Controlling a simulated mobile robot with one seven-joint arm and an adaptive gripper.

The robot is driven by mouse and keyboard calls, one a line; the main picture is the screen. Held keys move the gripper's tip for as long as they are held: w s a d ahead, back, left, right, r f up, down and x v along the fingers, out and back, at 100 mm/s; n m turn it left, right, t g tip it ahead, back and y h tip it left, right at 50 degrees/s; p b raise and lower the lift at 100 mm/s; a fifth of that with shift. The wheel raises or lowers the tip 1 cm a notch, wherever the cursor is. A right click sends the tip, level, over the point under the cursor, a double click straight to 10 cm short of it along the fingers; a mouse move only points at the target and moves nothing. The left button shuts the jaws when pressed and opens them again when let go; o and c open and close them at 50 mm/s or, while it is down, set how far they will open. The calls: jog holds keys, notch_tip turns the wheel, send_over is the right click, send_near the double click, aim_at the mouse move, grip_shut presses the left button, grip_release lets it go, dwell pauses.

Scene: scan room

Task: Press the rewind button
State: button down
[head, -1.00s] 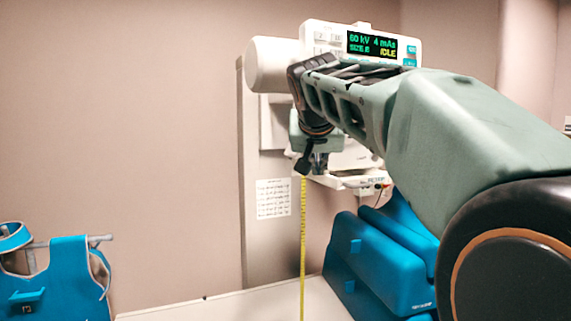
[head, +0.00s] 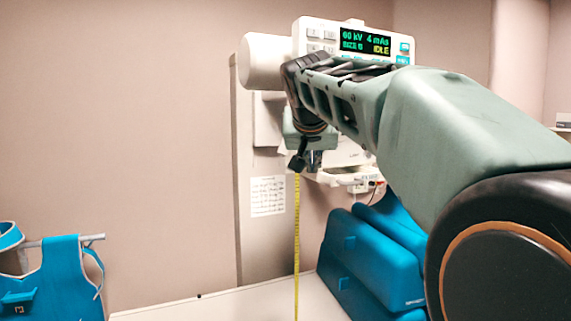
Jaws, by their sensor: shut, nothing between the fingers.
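A yellow measuring tape (head: 297,235) hangs straight down from the collimator area of the x-ray tube head (head: 270,62) to the table. No rewind button can be made out; my arm and gripper cover the area above the tape's top end. My gripper (head: 309,162) points down at the end of my arm, in front of the tube head's lower part. It is small and partly dark here; its fingers look closed and hold nothing. I cannot tell whether it touches anything.
A control panel (head: 365,42) with a lit screen reading IDLE sits above my arm. Blue cushions (head: 368,262) stand at the right on a pale table (head: 225,306). A blue apron (head: 55,275) hangs at the left. A printed chart (head: 267,196) is on the column.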

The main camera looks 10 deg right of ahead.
jog(key=shift+w, duration=0.1)
dwell(0.4)
jog(key=shift+w+a, duration=0.1)
jog(key=shift+w, duration=0.2)
jog(key=shift+w+a+p, duration=0.15)
jog(key=shift+w+p, duration=0.2)
jog(key=shift+p, duration=0.1)
dwell(0.6)
jog(key=shift+s, duration=0.1)
jog(key=shift+s+d+b, duration=0.3)
jog(key=shift+s+b, duration=0.15)
jog(key=shift+s, duration=0.25)
jog(key=s, duration=0.1)
jog(key=s+d+b, duration=0.1)
jog(key=s, duration=0.1)
jog(key=s+b, duration=0.1)
jog(key=shift+s+d, duration=0.25)
jog(key=shift+s, duration=0.1)
